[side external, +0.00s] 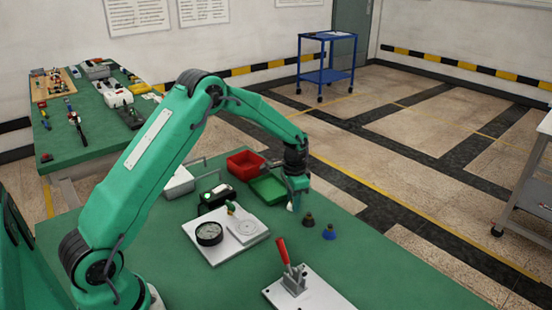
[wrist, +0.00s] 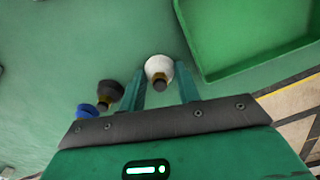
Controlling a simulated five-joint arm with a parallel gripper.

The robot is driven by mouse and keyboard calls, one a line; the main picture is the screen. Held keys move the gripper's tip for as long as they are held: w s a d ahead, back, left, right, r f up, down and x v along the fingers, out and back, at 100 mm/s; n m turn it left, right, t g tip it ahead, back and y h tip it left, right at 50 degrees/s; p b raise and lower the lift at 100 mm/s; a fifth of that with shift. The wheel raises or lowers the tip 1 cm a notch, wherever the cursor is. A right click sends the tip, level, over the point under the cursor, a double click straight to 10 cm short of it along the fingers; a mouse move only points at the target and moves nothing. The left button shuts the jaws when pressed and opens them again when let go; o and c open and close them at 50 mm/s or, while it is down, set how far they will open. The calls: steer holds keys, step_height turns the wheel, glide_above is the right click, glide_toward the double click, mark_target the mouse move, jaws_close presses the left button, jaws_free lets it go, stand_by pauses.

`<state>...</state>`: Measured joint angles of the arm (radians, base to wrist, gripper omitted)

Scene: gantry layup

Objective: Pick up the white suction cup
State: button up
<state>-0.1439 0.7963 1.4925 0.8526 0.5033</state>
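The white suction cup (wrist: 158,66) stands on the green table with a brassy fitting below its white rim. In the wrist view it lies between and slightly beyond the fingertips of my gripper (wrist: 161,78). The two teal fingers are apart, with a gap on each side of the cup. In the side view my gripper (side external: 294,193) points down low over the table, and only a small bit of the white cup (side external: 290,207) shows beside it. I cannot tell the exact height of the fingertips.
A black suction cup (wrist: 109,91) and a blue one (wrist: 87,110) stand to the left in the wrist view. A green bin (wrist: 195,45) is close on the right. A red bin (side external: 245,158), a gauge plate (side external: 222,252) and a red-handled clamp (side external: 291,270) are nearby.

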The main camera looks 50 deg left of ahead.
steer(key=shift+c, duration=0.3)
steer(key=shift+r, duration=0.85)
step_height(320, 180, up, 2)
steer(key=shift+r, duration=0.2)
steer(key=s+d+r, duration=0.1)
steer(key=d+r, duration=0.1)
steer(key=d, duration=0.1)
steer(key=s+d+r, duration=0.2)
steer(key=d, duration=0.2)
steer(key=s+d+r, duration=0.1)
steer(key=d+r, duration=0.2)
steer(key=shift+s+d, duration=0.25)
steer(key=shift+d, duration=0.15)
